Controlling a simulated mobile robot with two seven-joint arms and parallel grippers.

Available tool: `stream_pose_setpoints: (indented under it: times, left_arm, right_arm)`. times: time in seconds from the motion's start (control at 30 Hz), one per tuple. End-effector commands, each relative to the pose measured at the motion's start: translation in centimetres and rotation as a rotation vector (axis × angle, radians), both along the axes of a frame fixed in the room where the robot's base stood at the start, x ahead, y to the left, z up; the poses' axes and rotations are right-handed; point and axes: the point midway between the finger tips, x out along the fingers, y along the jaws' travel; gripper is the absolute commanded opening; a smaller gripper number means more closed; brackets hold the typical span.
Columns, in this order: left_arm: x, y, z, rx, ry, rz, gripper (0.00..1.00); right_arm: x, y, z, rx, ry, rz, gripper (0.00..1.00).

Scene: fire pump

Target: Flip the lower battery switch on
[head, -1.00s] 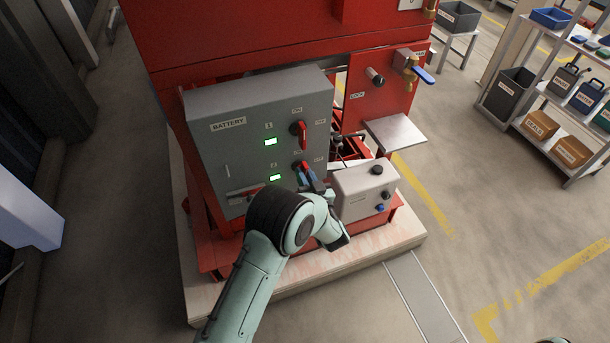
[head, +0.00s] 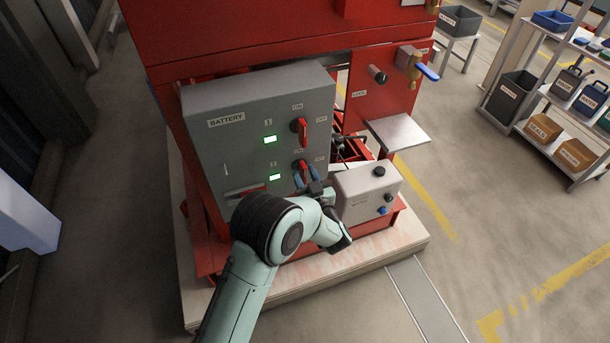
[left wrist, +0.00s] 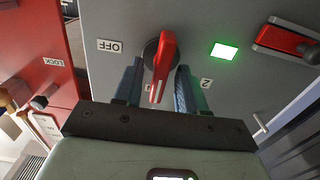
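The grey battery box (head: 215,155) carries two red rotary switches. The lower battery switch (head: 301,165) is beside the label 2; in the left wrist view its red handle (left wrist: 162,62) points toward the partly covered ON label, away from the OFF label (left wrist: 110,46). The lower green lamp (head: 275,178) is lit; it also shows in the left wrist view (left wrist: 224,51). My left gripper (head: 306,177) is at the lower switch. In the left wrist view its blue fingers (left wrist: 158,84) stand open on either side of the handle, with gaps. My right gripper is not in view.
The upper switch (head: 300,128) and its lit green lamp (head: 270,140) sit above. A red handle (head: 246,192) is at the box's lower left. A light grey unit (head: 362,195) with knobs stands close right of my gripper. A blue-handled valve (head: 427,72) is farther right.

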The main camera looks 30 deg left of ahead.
Motion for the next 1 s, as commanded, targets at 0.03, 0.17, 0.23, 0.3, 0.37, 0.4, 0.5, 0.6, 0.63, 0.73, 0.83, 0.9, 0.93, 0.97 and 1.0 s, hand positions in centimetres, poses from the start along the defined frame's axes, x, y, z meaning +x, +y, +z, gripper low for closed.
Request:
stream_pose_setpoints:
  times: [0.03,0.17,0.23,0.3,0.37,0.4,0.5,0.6,0.63,0.73,0.83,0.9,0.93,0.97,1.0]
  left_arm:
    - [0.0,0.0,0.0,0.001,-0.001,0.0,0.4]
    - [0.0,0.0,0.1,0.002,-0.001,0.0,0.4]
    - [-0.2,-0.3,0.1,0.002,-0.001,-0.001,0.4]
    - [-0.6,-0.8,0.1,0.002,-0.001,-0.001,0.4]
    - [-1.2,-1.5,0.0,0.001,0.001,-0.002,0.4]
    - [-1.6,-2.1,0.1,0.001,0.0,-0.004,0.4]
    - [-3.1,-3.8,0.0,0.001,0.001,-0.005,0.4]
    - [-4.6,-5.6,0.0,0.001,0.001,-0.005,0.4]
    - [-5.1,-6.1,0.0,0.0,0.001,-0.004,0.4]
    - [-6.4,-7.7,0.0,0.0,0.0,-0.004,0.4]
    - [-7.5,-8.8,0.0,0.001,0.0,-0.003,0.4]
    - [-8.0,-9.5,0.0,0.0,0.0,-0.002,0.4]
    - [-8.2,-9.7,0.0,0.0,0.0,-0.002,0.4]
    - [-8.4,-9.8,0.0,0.0,0.0,-0.002,0.4]
    - [-8.5,-10.0,0.0,0.001,-0.001,-0.001,0.4]
  right_arm:
    - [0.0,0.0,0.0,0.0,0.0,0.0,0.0]
    - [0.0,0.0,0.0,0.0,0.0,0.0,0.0]
    - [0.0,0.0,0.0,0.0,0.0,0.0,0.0]
    - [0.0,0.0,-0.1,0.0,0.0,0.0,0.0]
    - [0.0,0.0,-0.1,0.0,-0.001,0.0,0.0]
    - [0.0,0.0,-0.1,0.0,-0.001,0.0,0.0]
    - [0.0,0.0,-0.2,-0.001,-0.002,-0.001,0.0]
    - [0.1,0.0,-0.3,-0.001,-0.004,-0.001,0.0]
    - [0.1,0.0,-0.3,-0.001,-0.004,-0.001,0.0]
    - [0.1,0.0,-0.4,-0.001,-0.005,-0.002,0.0]
    - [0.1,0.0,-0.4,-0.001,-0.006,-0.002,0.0]
    - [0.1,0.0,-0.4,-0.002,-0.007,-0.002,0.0]
    - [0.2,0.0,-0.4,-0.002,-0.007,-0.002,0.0]
    - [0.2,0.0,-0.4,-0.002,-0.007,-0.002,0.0]
    - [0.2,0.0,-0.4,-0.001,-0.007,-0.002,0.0]
